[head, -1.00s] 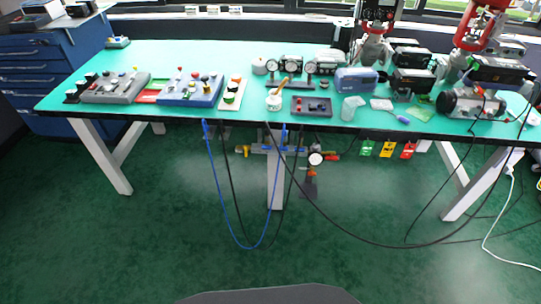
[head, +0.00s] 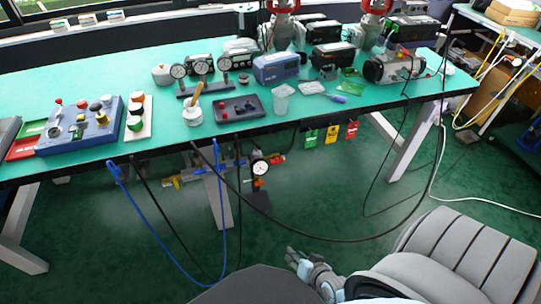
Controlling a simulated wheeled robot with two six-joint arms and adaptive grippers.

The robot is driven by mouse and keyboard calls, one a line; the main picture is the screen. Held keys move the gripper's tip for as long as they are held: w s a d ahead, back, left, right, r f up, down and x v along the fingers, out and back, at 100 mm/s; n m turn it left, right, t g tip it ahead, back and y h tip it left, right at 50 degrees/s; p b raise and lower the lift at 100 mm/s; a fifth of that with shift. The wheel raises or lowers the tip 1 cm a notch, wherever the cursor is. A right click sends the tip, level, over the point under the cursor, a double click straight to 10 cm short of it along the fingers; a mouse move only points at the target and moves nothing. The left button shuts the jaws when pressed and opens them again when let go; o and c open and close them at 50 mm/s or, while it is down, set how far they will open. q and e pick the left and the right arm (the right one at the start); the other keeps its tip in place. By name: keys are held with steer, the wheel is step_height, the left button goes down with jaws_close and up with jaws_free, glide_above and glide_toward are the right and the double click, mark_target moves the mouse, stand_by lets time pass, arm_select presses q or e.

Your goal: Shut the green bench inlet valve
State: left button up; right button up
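A pipe assembly (head: 210,170) hangs under the front edge of the green-topped bench. It has a yellow part (head: 172,182) at its left end, a round white gauge (head: 260,167) and a red handle (head: 276,159) at its right. I cannot pick out a green valve handle on it; the parts are small, and hoses cross in front. My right gripper (head: 294,262) is low at the bottom middle, in front of and below the assembly, apart from it. Its fingers look spread and empty. My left gripper is not in view.
Blue hose (head: 150,215) and black cables loop down from the bench (head: 170,135) to near the floor. Green, yellow and red tags (head: 331,134) hang from its edge. Bench legs (head: 217,195) stand below. The green floor (head: 330,205) in front is mostly clear.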

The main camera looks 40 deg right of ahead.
steer(key=w+d+r+m+t+h+b, duration=0.1)
steer(key=w+d+r+m+t+b, duration=0.3)
steer(key=w, duration=0.4)
steer(key=m+t+h+b, duration=0.3)
steer(key=m+h, duration=0.1)
steer(key=m, duration=0.6)
glide_toward(277, 161)
arm_select(q)
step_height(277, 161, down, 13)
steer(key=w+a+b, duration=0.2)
steer(key=b, duration=0.1)
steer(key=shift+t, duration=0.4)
arm_select(e)
steer(key=x, duration=0.8)
steer(key=shift+w+d+f+n+y, duration=0.2)
steer(key=shift+w+f+n+y, duration=0.05)
steer(key=shift+w+n+y, duration=0.05)
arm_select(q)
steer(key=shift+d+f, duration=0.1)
arm_select(e)
jaws_close()
